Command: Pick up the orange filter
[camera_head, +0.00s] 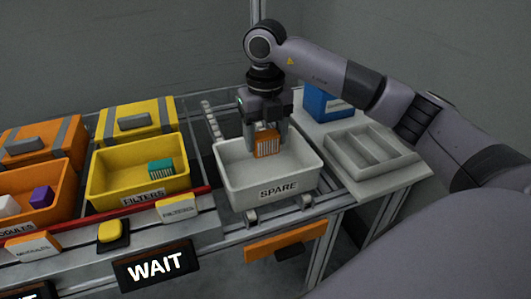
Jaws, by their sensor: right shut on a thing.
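The orange filter (267,144) is a small orange block with a pale striped face. It is held upright between the fingers of my right gripper (265,135), over the white bin marked SPARE (234,188). The right gripper is shut on it and points straight down. I cannot tell whether the filter's lower edge touches the bin floor. My left gripper is not in view.
Left of the SPARE bin stands a yellow FILTERS bin (115,191) with a teal filter (160,167) in it. An orange bin (60,201) holds a white and a purple block. A divided white tray (368,152) and a blue box (320,104) are at the right. A WAIT sign (155,266) hangs in front.

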